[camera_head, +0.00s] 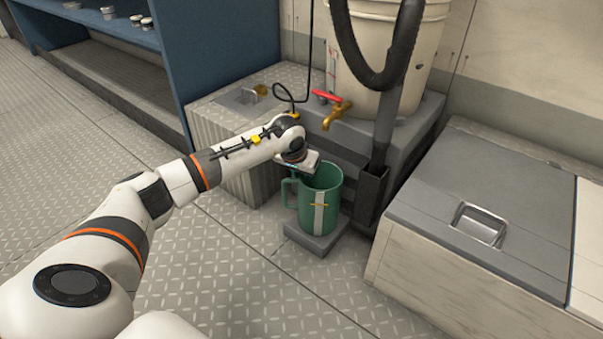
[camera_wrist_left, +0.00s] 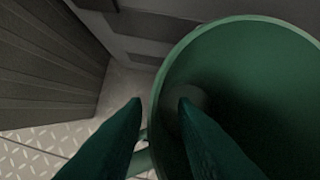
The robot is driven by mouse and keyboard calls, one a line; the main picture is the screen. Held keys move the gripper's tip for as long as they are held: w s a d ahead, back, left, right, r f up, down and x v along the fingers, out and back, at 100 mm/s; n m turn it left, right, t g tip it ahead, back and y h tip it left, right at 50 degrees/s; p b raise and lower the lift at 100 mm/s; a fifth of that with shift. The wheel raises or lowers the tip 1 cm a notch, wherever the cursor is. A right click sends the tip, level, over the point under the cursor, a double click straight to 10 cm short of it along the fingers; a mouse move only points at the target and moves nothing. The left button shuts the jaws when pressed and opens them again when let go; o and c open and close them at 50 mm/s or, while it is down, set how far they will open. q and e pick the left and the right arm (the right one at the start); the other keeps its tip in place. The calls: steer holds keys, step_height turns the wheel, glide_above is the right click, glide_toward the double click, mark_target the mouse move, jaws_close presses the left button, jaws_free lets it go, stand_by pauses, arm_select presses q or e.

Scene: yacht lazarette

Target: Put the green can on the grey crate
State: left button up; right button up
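The green can (camera_head: 332,205), an open-topped can with a side handle and a pale stripe, stands upright on a low grey block (camera_head: 316,243). My left gripper (camera_head: 306,171) is at its rim on the handle side. In the left wrist view the fingers (camera_wrist_left: 160,103) are apart, with the can's rim between them: one finger outside, one over the opening of the can (camera_wrist_left: 235,60). Part of the handle shows between them. A grey-lidded box (camera_head: 500,190) stands at the right; I cannot tell whether it is the grey crate. My right gripper is not in view.
A cream bucket (camera_head: 385,50) with a brass tap (camera_head: 337,115) stands on a ledge behind the can. A dark post (camera_head: 388,110) with a hose rises between the can and the box. A blue shelf (camera_head: 200,55) is at back left. The front floor is clear.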

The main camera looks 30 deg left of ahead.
arm_select(q)
steer(key=p+v, duration=0.9)
steer(key=v, duration=0.3)
